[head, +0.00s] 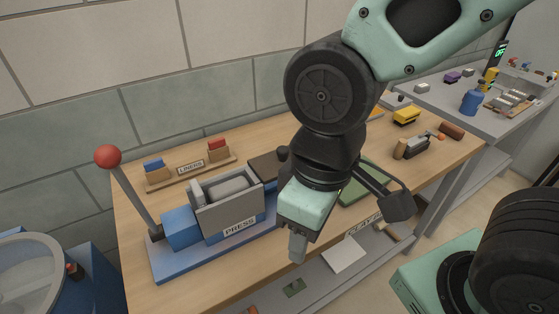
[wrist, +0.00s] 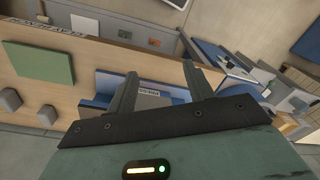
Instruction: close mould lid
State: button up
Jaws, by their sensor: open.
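The blue press (head: 172,262) stands on the wooden bench, with a red-knobbed lever (head: 108,157) at its left. Its grey mould box (head: 228,214) is open on top, with a grey block (head: 228,187) showing inside. A brown plate with a dark knob, seemingly the mould lid (head: 264,166), lies swung off to the right of the box, partly behind my arm. My gripper (head: 299,243) is open and empty, in front and to the right of the box, apart from it. In the wrist view the press label (wrist: 148,93) shows between my open fingers (wrist: 159,70).
A liners rack (head: 190,168) with blue and red pieces stands behind the press. A green plate (head: 365,186) lies right of my gripper. A yellow item (head: 406,117) and a small grey block tool (head: 415,146) stand farther right. A blue drum (head: 40,270) is at left.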

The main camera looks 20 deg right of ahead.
jog(key=shift+w, duration=0.25)
jog(key=c, duration=0.5)
jog(key=w+m, duration=0.1)
jog(key=w, duration=0.1)
jog(key=w+r+m, duration=0.1)
jog(key=w+m, duration=0.2)
jog(key=w, duration=0.1)
jog(key=shift+a+r+g+y, duration=0.15)
jog(key=shift+a+g+y, duration=0.05)
jog(key=shift+g+y, duration=0.2)
grip_shut()
jog(key=w+d+m+y+p, duration=0.1)
jog(key=w+d+m, duration=0.3)
jog(key=w+m, duration=0.55)
jog(key=w+d+f+m+y, duration=0.2)
jog(key=w+d+m, duration=0.9)
jog(key=w+d, duration=0.7)
jog(key=s+a+f+p, duration=0.1)
jog(key=a+f+p, duration=0.4)
jog(key=a+f, duration=0.2)
jog(key=shift+p+x, duration=0.3)
jog(key=shift+x, duration=0.7)
jog(key=shift+s+d+f+n, duration=0.1)
jog(key=shift+s+n, duration=0.05)
jog(key=shift+n, duration=0.1)
